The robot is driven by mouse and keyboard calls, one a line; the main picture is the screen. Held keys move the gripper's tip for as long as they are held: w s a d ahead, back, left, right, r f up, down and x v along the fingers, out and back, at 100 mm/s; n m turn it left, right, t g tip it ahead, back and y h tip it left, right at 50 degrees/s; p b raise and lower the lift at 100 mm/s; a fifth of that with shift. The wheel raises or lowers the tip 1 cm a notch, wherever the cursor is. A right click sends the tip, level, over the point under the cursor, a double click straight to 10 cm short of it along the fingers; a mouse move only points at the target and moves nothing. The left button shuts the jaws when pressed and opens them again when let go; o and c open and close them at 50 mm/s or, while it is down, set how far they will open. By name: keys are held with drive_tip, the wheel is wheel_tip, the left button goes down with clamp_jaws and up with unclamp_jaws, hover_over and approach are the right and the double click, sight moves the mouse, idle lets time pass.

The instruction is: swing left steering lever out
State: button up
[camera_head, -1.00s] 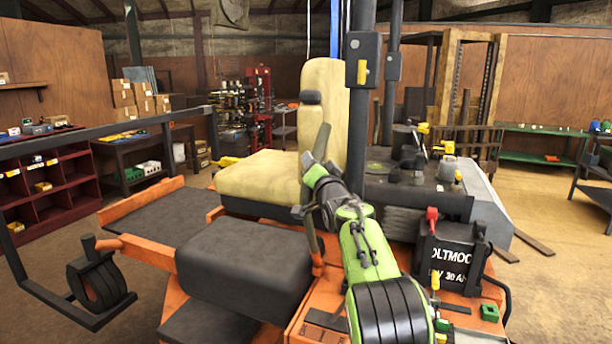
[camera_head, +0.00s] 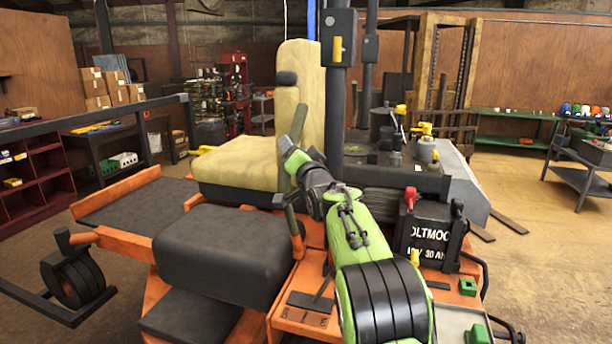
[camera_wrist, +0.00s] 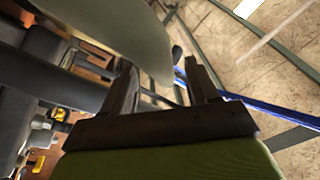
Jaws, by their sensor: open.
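The left steering lever (camera_head: 292,222) is a dark, slim bar rising from an orange foot at the front of the yellow seat (camera_head: 238,163). It stands steeply, and my wrist hides part of it. My green arm reaches up from the bottom of the head view, and its wrist end is close beside the lever. I cannot tell whether they touch. In the wrist view my gripper (camera_wrist: 162,78) has its two dark fingers apart. Nothing is clearly held between them. A pale surface, probably the seat back (camera_wrist: 125,35), fills the area beyond the left finger.
A dark post (camera_head: 337,110) with a control box stands just behind my wrist. A black battery (camera_head: 428,238) sits right of my arm. A dark padded cover (camera_head: 222,255) lies left of it. A dark rail (camera_head: 75,118) crosses the left side. Open floor (camera_head: 545,235) lies to the right.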

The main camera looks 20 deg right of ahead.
drive_tip(key=s+f+b, duration=0.2)
drive_tip(key=s+b, duration=0.2)
drive_tip(key=s, duration=0.8)
drive_tip(key=shift+s+d+f, duration=0.2)
drive_tip(key=shift+d+f, duration=0.05)
